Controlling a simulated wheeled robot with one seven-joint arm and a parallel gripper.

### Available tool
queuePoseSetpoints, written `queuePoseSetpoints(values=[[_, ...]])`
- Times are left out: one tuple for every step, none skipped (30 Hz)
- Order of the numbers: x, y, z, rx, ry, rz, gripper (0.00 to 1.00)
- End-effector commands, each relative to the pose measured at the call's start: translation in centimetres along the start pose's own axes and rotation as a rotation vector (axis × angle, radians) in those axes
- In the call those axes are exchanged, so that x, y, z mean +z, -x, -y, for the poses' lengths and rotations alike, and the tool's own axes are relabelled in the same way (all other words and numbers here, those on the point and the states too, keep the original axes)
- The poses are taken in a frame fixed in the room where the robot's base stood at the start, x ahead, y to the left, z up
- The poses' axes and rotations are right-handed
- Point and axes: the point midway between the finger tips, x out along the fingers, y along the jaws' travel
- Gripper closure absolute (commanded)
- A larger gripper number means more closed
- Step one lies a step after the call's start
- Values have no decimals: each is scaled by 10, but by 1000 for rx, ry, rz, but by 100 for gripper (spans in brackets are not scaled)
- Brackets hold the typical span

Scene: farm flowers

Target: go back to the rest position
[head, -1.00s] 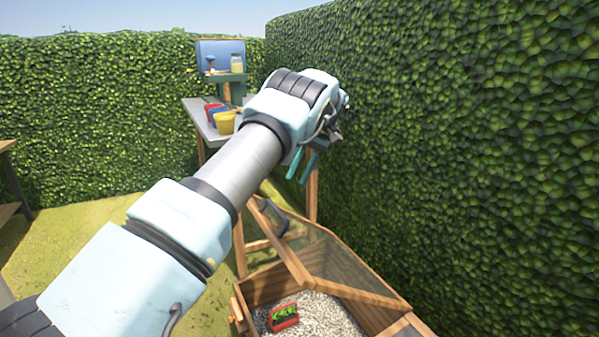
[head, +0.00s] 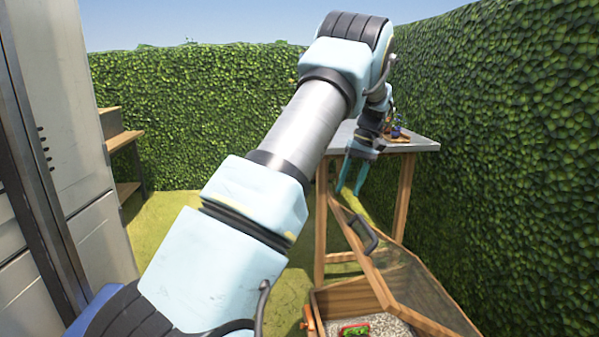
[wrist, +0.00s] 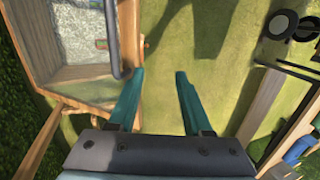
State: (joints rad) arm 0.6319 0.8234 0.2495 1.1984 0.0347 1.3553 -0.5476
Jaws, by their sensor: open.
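My gripper (head: 351,176) hangs in the air in the head view, above the wooden cold frame and in front of the table. Its two teal fingers are apart with nothing between them. In the wrist view, my gripper (wrist: 160,85) points down at grass, with the fingers open and empty. The left finger lies close to the dark handle of the frame's lid in that picture; I cannot tell whether they touch.
The cold frame (head: 345,300) has a raised glazed lid (head: 415,285) with a dark handle (head: 363,235). A red tray (head: 355,330) of plants sits on its gravel. A table (head: 415,145) stands behind. Hedges close the back and right; a metal cabinet (head: 75,150) stands left. Grass lies between.

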Motion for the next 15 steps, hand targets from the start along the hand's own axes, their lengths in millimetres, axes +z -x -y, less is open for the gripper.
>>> queuePoseSetpoints(values=[[4, -3, 22, 31, -1, 5, 50], [6, -6, 32, 49, -7, 4, 50], [10, -10, 46, 73, -15, 1, 50], [14, -13, 56, 89, -21, -2, 50], [18, -16, 66, 106, -27, -6, 50], [25, -20, 79, 127, -35, -11, 50], [30, -24, 88, 142, -41, -16, 50], [37, -27, 97, 158, -47, -22, 50], [46, -32, 108, 177, -55, -32, 50], [53, -35, 117, 190, -62, -39, 50], [60, -39, 125, 204, -68, -48, 50], [72, -43, 136, 220, -76, -59, 50], [80, -47, 144, 231, -83, -68, 50], [89, -51, 151, 242, -89, -79, 50], [102, -56, 160, 255, -97, -93, 50]])
